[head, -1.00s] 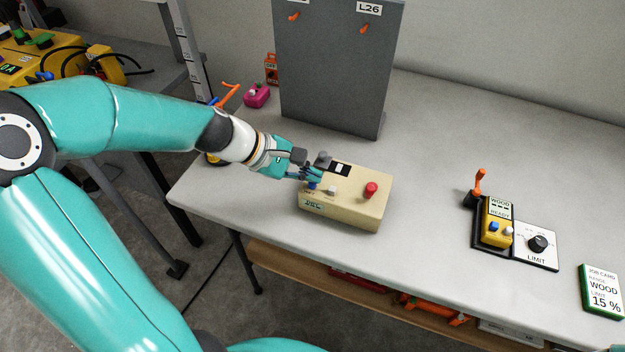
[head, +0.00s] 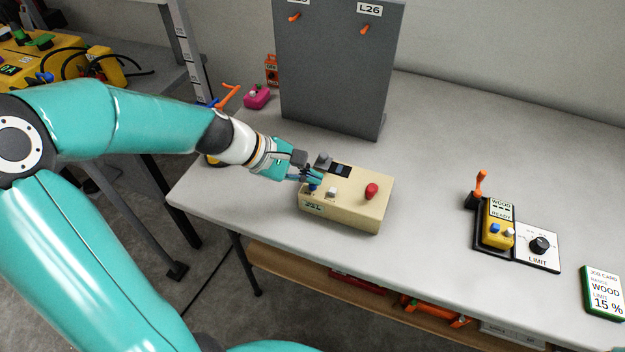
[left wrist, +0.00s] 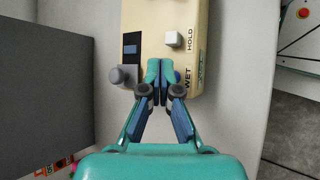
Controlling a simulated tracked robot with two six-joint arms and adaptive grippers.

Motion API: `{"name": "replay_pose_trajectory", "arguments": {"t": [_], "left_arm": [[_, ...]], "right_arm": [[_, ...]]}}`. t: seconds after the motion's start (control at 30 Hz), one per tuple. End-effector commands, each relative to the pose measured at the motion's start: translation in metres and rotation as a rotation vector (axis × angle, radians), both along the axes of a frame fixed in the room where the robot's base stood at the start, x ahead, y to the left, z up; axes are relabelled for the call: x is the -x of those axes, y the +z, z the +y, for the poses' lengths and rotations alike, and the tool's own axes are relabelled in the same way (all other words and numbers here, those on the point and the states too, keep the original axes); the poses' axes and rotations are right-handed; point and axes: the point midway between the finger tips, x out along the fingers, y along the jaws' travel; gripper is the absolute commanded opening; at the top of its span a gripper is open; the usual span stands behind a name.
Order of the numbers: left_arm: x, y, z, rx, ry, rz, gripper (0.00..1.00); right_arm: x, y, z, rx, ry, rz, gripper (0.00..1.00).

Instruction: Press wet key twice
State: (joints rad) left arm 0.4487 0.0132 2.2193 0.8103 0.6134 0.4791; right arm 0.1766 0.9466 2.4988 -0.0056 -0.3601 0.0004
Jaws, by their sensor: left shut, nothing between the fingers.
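A beige box (head: 345,212) sits near the table's left front edge. My left gripper (head: 316,178) is shut and empty, fingertips low over the box by the blue key. In the left wrist view, the fingertips (left wrist: 160,65) partly cover the blue key (left wrist: 178,76); contact cannot be told. The white key by HOLD (left wrist: 173,40) is clear.
A dark grey panel (head: 335,70) with orange hooks stands behind the box. To the right are a yellow meter (head: 496,235) in a dark holder, a LIMIT dial (head: 539,244) and a job card (head: 603,291). The table between box and meter is clear.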

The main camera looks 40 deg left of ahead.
Motion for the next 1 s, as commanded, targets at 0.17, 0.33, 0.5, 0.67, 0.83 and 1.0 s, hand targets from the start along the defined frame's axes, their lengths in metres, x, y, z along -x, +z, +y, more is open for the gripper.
{"name": "replay_pose_trajectory", "arguments": {"t": [0.17, 0.33, 0.5, 0.67, 0.83, 1.0], "left_arm": [[0.0, 0.012, 0.0, -0.001, -0.001, 0.0, 0.0], [0.0, 0.013, 0.0, -0.001, -0.001, 0.0, 0.0], [0.0, 0.013, 0.0, -0.001, -0.001, 0.0, 0.0], [0.0, 0.018, 0.0, 0.0, 0.0, -0.001, 0.0], [0.0, 0.034, 0.0, -0.001, -0.001, -0.002, 0.0], [0.0, 0.051, 0.0, -0.001, -0.001, -0.002, 0.0]], "right_arm": [[0.0, 0.01, 0.0, 0.0, 0.0, 0.0, 0.4], [0.0, 0.011, 0.0, 0.0, 0.0, 0.0, 0.4], [0.0, 0.011, 0.0, 0.0, 0.0, 0.0, 0.4], [0.0, 0.016, 0.0, 0.0, 0.0, 0.0, 0.4], [0.0, 0.03, 0.0, 0.0, 0.0, 0.0, 0.4], [0.0, 0.046, 0.0, 0.0, 0.0, 0.0, 0.4]]}}
